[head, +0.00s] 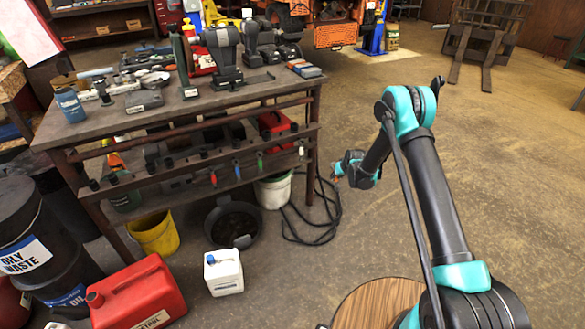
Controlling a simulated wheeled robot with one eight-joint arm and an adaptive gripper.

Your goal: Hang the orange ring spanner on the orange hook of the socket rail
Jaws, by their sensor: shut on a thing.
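The socket rail (190,167) runs along the front of the workbench below its top, with dark sockets and several coloured tools hanging from it. A red one (213,178), a blue one (237,168) and a green one (260,162) hang toward its right half. I cannot clearly make out the orange hook at this size. My gripper (337,174) is to the right of the rail's right end, in front of open floor. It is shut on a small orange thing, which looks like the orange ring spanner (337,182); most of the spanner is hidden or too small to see.
The workbench (120,122) carries a vise, a grinder and loose tools. Its right leg (311,150) stands between the rail and my gripper. A white bucket (273,192), a black hose (325,222), a white jug (224,272) and a red can (140,295) are on the floor. The right side is clear.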

